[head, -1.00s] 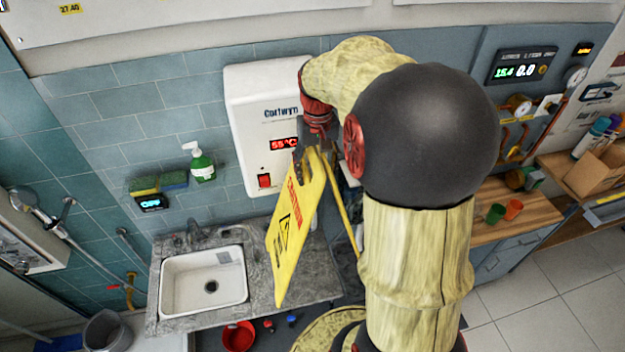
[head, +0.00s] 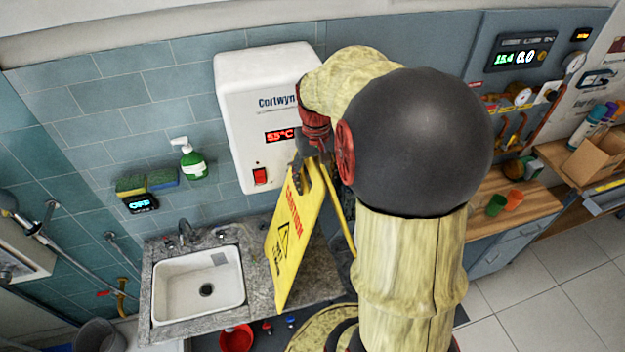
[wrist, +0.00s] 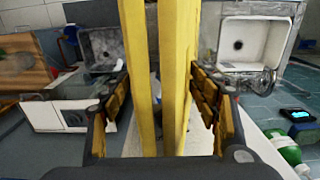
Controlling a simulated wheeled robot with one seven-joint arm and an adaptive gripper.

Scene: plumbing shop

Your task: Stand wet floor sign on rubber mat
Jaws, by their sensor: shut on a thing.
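The yellow wet floor sign (head: 292,240) hangs in front of the counter and wall heater, beside my arm. Its printed panel with red and black marks faces left, and its second leg shows behind, slightly spread. My gripper (head: 308,168) is shut on the sign's top end. In the wrist view, the sign's two yellow panels (wrist: 144,80) run between the fingers of my gripper (wrist: 163,92). The sign's lower edge overlaps the counter front in the picture; I see no clear contact. I cannot make out the rubber mat for certain; my arm hides much of the floor.
A stone counter (head: 325,277) with a white sink (head: 198,287) stands at the left, under the wall heater (head: 262,110). A red bucket (head: 236,338) is on the floor below. A wooden bench (head: 520,212) stands right. Tiled floor (head: 545,285) is clear at the lower right.

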